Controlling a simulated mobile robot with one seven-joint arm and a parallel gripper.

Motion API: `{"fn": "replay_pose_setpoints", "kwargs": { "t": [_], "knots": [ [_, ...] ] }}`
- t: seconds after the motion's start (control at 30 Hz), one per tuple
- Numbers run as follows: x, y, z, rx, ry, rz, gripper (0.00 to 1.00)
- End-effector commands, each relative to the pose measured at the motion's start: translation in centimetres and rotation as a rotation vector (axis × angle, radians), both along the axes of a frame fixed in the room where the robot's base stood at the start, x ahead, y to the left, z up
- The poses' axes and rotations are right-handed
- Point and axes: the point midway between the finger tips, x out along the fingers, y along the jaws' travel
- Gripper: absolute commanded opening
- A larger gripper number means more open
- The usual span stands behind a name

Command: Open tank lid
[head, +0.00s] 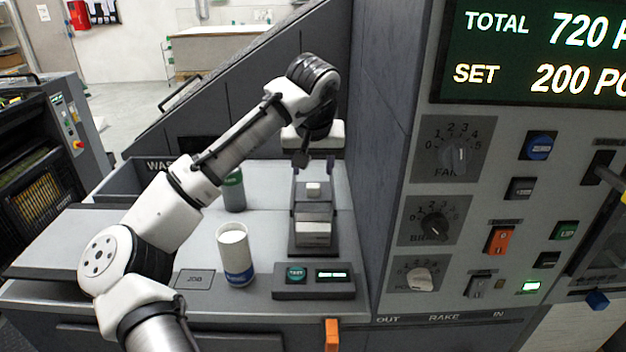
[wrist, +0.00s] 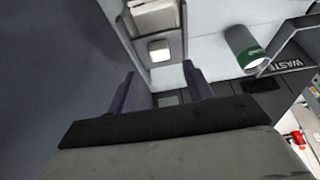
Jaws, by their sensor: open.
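The tank unit (head: 313,232) is a small grey box on a dark base on the bench, left of the control panel. A small pale knob (head: 313,188) sits on its grey top, and I take this top to be the lid; it looks closed. The knob also shows in the wrist view (wrist: 159,51), just beyond the fingertips. My gripper (wrist: 160,72) is open and empty, with its two dark fingers apart and not around the knob.
A small console (head: 314,281) with a green display is in front. The control panel wall (head: 385,140) rises close on the right.

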Motion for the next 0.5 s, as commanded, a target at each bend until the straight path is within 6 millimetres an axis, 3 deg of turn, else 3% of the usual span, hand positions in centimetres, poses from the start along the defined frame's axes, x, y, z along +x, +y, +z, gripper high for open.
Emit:
{"fn": "replay_pose_setpoints", "kwargs": {
  "t": [0.23, 0.5],
  "knots": [
    [1.8, 0.0, -4.3, 0.0, 0.001, -0.001, 0.51],
    [2.7, 0.0, -6.5, -0.001, -0.002, -0.001, 0.51]
  ]
}}
